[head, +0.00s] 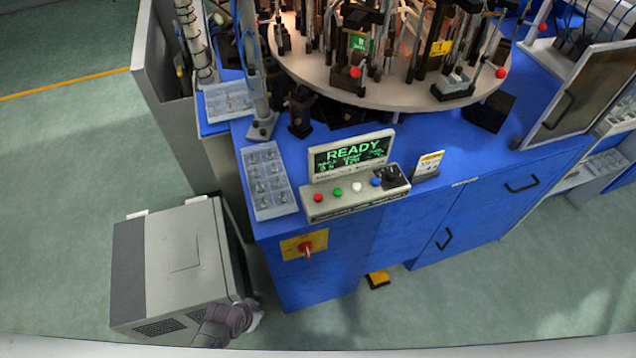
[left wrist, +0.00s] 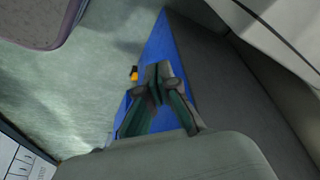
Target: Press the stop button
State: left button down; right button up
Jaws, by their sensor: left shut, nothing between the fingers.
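The control panel (head: 355,195) stands on the front edge of the blue machine in the head view. It carries a red button (head: 318,198) at its left end, then green (head: 338,192), white (head: 357,187) and blue (head: 376,182) buttons. No label marking one as stop is readable. The display (head: 352,153) above reads READY. In the left wrist view, my left gripper (left wrist: 158,76) is shut and empty, with blue surface behind it. In the head view only part of my left arm shows at the bottom, low and away from the panel. My right gripper is not in view.
A red rotary switch (head: 306,248) on a yellow plate is on the machine's front. A grey cabinet (head: 185,255) stands at the lower left. A tray of small parts (head: 254,163) lies left of the panel, and a small sign (head: 428,164) stands right of it.

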pick_arm(q)
jog(key=w+d+r+m+h+p, duration=0.1)
jog(key=w+d+r, duration=0.15)
jog(key=r, duration=0.35)
jog(key=w+d+r+m+t+p, duration=0.1)
jog(key=w+r+p, duration=0.15)
jog(key=r, duration=0.25)
jog(key=w+d+r+m+h+p, duration=0.1)
jog(key=w+d+r, duration=0.1)
jog(key=w+r, duration=0.3)
notch_tip(320, 180, up, 26)
jog(key=m+h+p, duration=0.5)
jog(key=m, duration=0.8)
send_over(316, 197)
jog(key=shift+r+g, duration=0.15)
jog(key=shift+g, duration=0.15)
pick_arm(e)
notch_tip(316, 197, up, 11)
pick_arm(q)
jog(key=shift+s, duration=0.1)
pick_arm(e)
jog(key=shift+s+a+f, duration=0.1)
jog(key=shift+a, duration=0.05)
pick_arm(q)
notch_tip(316, 197, down, 9)
jog(key=b, duration=0.6)
jog(key=shift+b, duration=0.3)
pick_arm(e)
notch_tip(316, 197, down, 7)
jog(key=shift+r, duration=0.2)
